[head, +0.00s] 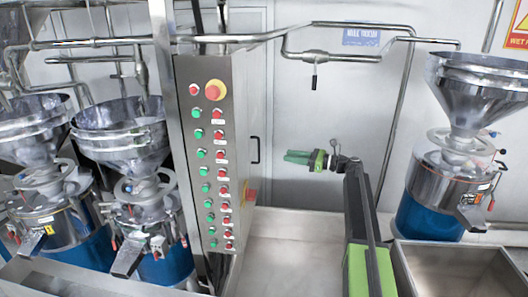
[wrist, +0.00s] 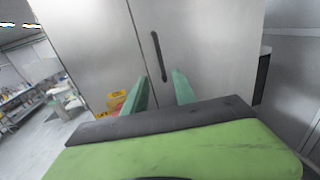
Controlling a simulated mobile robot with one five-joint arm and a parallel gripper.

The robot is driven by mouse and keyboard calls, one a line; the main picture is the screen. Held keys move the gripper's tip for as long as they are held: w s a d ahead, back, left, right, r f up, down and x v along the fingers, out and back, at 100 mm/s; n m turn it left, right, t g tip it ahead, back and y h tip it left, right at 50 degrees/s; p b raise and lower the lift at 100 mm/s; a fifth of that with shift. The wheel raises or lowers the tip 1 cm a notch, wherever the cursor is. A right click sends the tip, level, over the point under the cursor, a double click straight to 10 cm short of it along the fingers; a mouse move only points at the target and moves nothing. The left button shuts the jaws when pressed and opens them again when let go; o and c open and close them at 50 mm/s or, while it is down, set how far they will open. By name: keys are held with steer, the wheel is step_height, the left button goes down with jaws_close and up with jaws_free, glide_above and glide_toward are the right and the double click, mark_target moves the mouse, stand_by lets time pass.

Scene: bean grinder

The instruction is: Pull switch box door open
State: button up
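The switch box (head: 215,150) is a tall steel cabinet with rows of red and green buttons on its front. Its door (wrist: 205,45) is on the side facing my gripper and looks shut, with a thin vertical seam. A dark bar handle (head: 255,150) is on that side; it also shows in the wrist view (wrist: 158,56), upright and slightly tilted. My gripper (head: 287,156) is to the right of the handle, with its green fingers pointing at the box. In the wrist view (wrist: 159,82) the fingers are apart and empty, with the handle ahead, roughly between the tips, not visibly touched.
Grinders with steel hoppers stand left (head: 130,170) and right (head: 455,160). A steel bin (head: 458,268) is at the lower right. Pipes (head: 330,57) cross above the box. A yellow and red label (wrist: 117,102) is low on the box. The space between box and arm looks clear.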

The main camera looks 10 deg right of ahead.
steer(key=x, duration=1.2)
steer(key=shift+a, duration=0.25)
steer(key=shift+w, duration=0.15)
steer(key=shift+c, duration=0.2)
steer(key=shift+f, duration=0.1)
jaws_close()
steer(key=shift+f, duration=0.1)
